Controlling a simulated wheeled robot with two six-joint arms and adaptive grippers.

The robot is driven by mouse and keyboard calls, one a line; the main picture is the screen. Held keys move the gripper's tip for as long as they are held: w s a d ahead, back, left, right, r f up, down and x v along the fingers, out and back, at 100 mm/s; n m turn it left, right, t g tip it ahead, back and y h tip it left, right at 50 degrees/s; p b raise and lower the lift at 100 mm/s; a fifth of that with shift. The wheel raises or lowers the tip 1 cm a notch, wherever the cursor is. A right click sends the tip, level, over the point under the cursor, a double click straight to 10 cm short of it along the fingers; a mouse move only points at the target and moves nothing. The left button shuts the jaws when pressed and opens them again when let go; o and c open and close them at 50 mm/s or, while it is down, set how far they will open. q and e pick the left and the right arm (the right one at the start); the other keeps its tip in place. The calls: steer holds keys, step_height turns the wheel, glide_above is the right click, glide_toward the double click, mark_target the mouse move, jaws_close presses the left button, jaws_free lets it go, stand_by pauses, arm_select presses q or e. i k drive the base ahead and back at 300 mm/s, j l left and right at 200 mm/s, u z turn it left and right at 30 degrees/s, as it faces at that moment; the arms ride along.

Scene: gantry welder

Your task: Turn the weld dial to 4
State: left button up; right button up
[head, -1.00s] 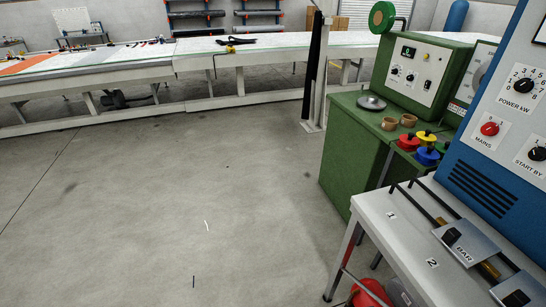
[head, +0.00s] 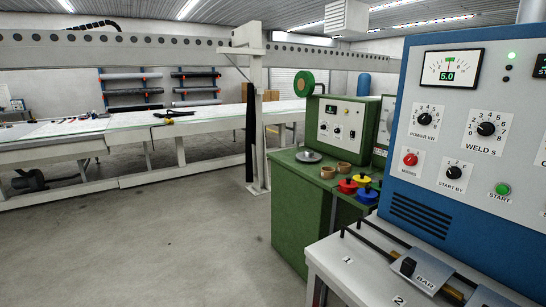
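The weld dial, a black knob (head: 486,129) on a white plate marked WELD S, is on the front of the blue machine (head: 402,170) at the right in the head view. Numbers ring the knob; its pointer is too small to read surely. Neither of my grippers is in view.
Beside it are the POWER KW dial (head: 425,119), red MAINS knob (head: 410,159), START BY dial (head: 453,171) and green START button (head: 502,189). A meter (head: 450,68) above reads 5.0. A white bench (head: 345,270) stands in front. Floor at left is clear.

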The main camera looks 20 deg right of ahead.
mark_target(486, 129)
steer(key=z, duration=1.8)
